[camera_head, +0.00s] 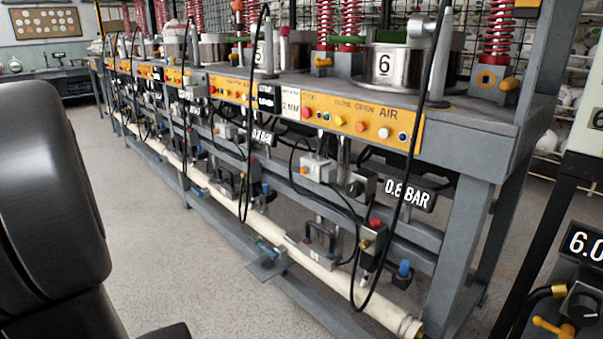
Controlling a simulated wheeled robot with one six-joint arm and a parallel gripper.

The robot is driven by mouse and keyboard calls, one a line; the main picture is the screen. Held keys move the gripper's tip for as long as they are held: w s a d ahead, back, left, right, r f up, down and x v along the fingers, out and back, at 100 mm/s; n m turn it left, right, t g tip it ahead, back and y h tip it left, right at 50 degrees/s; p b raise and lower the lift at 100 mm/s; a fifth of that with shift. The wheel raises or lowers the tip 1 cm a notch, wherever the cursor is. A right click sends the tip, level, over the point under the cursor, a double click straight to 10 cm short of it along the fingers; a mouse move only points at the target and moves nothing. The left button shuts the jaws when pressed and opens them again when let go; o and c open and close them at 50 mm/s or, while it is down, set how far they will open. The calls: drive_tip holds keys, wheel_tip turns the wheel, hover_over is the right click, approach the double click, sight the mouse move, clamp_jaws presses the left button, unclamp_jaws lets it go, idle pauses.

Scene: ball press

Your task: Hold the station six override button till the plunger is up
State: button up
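Station six is marked by a metal pot with a "6" plate (385,65) on the bench top at the upper right. Below it a yellow button panel (431,143) reads "CLOSE", "OPEN" and "AIR". It carries red, green, yellow, orange, white (384,133) and dark buttons. Under the bench hangs a valve block with a red cap (375,223), and a blue-capped part (404,268) is lower right of it. I cannot tell which is the override button. The plunger's position is not clear. My gripper is not in view; dark parts, likely my arm, fill the left edge.
A readout under the bench shows "0.8 BAR" (408,193). Black hoses (418,120) loop in front of the panel and valves. A cream pipe (335,281) runs low along the frame. Floor left of the bench is clear.

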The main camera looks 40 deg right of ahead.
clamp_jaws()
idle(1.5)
